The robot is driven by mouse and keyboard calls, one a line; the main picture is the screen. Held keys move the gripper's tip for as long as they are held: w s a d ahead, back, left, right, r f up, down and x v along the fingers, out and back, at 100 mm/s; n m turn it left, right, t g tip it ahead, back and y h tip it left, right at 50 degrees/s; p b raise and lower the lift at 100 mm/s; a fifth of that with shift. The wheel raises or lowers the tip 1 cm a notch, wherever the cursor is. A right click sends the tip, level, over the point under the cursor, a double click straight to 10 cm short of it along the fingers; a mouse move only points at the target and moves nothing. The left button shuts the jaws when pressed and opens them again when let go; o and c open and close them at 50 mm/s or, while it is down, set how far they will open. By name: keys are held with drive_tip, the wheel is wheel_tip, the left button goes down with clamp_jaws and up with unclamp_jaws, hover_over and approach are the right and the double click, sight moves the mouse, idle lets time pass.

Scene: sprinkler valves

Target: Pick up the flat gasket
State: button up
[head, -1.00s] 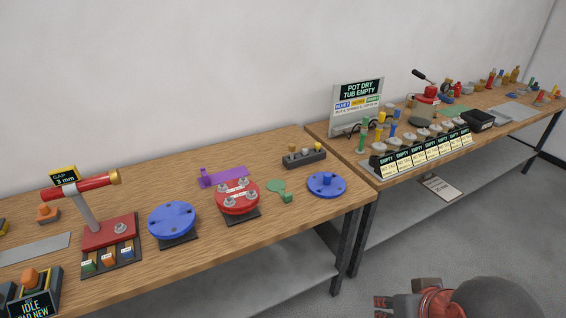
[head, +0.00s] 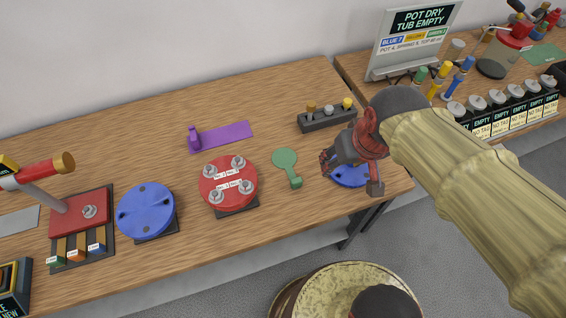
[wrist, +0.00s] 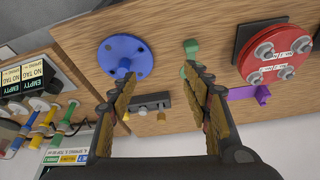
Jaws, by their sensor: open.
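The flat gasket is most likely the flat green round piece (head: 284,158) with a narrow neck and a small raised green block. It lies on the wooden table between the red flange and the low blue disc. In the wrist view, the green piece (wrist: 190,47) is partly hidden behind one finger. My gripper (head: 326,161) is above the table, just right of the green piece and over the blue disc (head: 350,176). In the wrist view my gripper (wrist: 162,76) has its two fingers wide apart, with nothing held between them.
A red flange with bolts (head: 228,183) and a taller blue disc (head: 146,208) stand to the left. A purple strip with a knob (head: 222,137) lies behind. A dark rack of small pegs (head: 328,116) is at the back right. Bare wood lies around the green piece.

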drive_tip(key=w+a+f+n+g+p, duration=0.1)
drive_tip(key=w+a+f+g+p, duration=0.1)
drive_tip(key=w+a+f+p, duration=0.25)
drive_tip(key=n+g, duration=0.1)
drive_tip(key=g, duration=0.1)
hover_over(297, 181)
drive_tip(key=s, duration=0.1)
wheel_tip(297, 181, down, 7)
wheel_tip(297, 181, down, 3)
drive_tip(key=shift+r, duration=0.1)
drive_tip(key=f+b, duration=0.1)
drive_tip(key=f, duration=0.1)
drive_tip(key=w+f+b, duration=0.1)
drive_tip(key=f, duration=0.2)
drive_tip(key=shift+f, duration=0.35)
drive_tip(key=shift+c, duration=0.4)
drive_tip(key=c, duration=1.1)
drive_tip(key=shift+r, duration=0.15)
